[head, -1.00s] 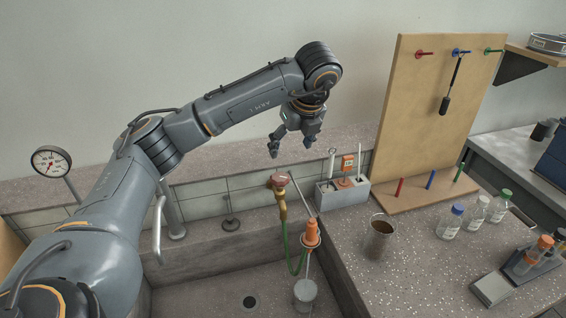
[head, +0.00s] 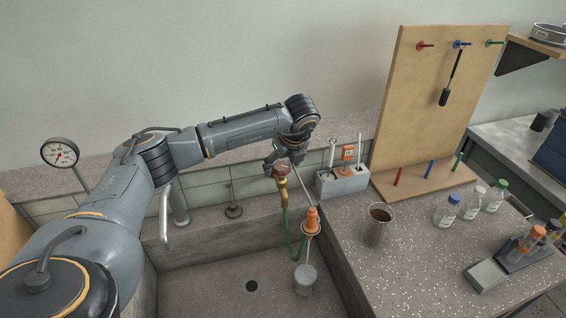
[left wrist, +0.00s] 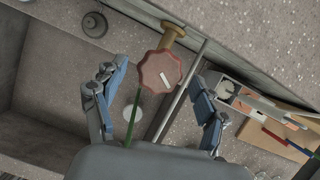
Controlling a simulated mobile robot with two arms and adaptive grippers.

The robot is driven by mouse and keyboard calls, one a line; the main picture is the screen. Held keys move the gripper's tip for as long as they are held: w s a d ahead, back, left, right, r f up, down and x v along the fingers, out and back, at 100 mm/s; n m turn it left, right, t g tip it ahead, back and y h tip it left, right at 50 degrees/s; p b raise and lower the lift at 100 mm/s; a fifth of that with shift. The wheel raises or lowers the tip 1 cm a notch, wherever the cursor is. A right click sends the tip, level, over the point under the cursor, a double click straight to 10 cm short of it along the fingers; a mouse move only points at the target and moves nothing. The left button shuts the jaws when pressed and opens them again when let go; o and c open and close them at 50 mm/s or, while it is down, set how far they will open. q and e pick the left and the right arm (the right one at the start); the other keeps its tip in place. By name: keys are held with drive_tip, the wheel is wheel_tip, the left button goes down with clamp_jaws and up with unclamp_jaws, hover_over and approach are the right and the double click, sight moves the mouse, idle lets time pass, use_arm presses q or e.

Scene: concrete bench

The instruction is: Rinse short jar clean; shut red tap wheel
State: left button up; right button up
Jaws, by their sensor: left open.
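The red tap wheel (head: 281,170) sits on top of a brass tap at the back right of the sink. My left gripper (head: 283,163) is open at the wheel. In the left wrist view the wheel (left wrist: 160,73) lies between the spread fingers (left wrist: 160,78), apart from both; a pale mark shows on its face. A cup-like jar (head: 376,232) with brown contents stands upright on the right bench. A pale grey round vessel (head: 305,284) is in the sink below an orange nozzle (head: 311,220). I cannot tell which is the short jar. My right gripper is out of view.
A green hose (head: 289,235) hangs from the tap. A grey holder (head: 340,184) with upright tools stands close right of the tap. A pegboard (head: 425,110), capped bottles (head: 447,211) and a tube rack (head: 522,255) are farther right. The sink floor (head: 215,290) is mostly clear.

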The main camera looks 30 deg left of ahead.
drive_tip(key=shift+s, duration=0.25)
use_arm(q)
drive_tip(key=c, duration=1.2)
drive_tip(key=shift+o, duration=0.2)
drive_tip(key=shift+f+m+b, duration=0.2)
drive_tip(key=shift+m+b, duration=0.3)
drive_tip(key=shift+b, duration=0.3)
drive_tip(key=m+b, duration=0.2)
drive_tip(key=m+t+h+b, duration=0.1)
drive_tip(key=m+b, duration=0.1)
drive_tip(key=shift+s+a, duration=0.2)
drive_tip(key=m+h+b, duration=0.1)
drive_tip(key=m+b, duration=0.1)
drive_tip(key=shift+a+m+t, duration=0.1)
drive_tip(key=shift+m+t, duration=0.3)
drive_tip(key=shift+a+r+m+h+b, duration=0.1)
drive_tip(key=shift+r+m+h+b, duration=0.1)
drive_tip(key=shift+m+h+b, duration=1.05)
use_arm(e)
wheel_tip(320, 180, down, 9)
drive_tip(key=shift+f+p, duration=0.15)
drive_tip(key=shift+p, duration=0.25)
use_arm(q)
drive_tip(key=shift+m+y, duration=0.45)
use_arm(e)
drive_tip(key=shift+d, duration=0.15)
